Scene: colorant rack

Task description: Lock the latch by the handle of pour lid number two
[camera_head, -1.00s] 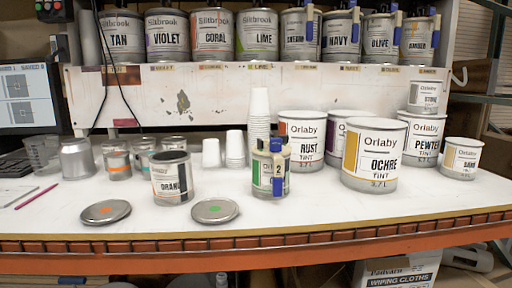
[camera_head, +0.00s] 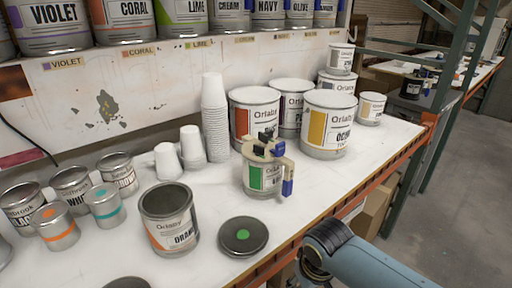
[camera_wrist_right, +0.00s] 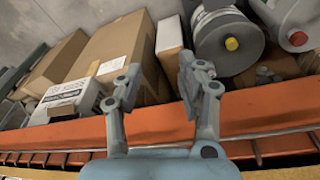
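The pour lid with a blue-tipped handle (camera_head: 287,187) sits on a small can with a green label (camera_head: 255,178), on the white bench in the head view. In the earlier head frame this lid carries a tag with the number 2. Black latch parts show on top of the lid, but I cannot tell how the latch stands. My right arm comes in at the bottom right of the head view, in front of the bench. My right gripper (camera_wrist_right: 158,85) is open and empty in the right wrist view, facing boxes below the bench. My left gripper is not in view.
An open can labelled orange (camera_head: 168,222) and a loose lid with a green dot (camera_head: 243,237) stand left of and before the pour-lid can. Stacked white cups (camera_head: 214,115) and large Orlaby cans (camera_head: 328,125) stand behind. The orange bench edge (camera_wrist_right: 250,115) crosses the wrist view.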

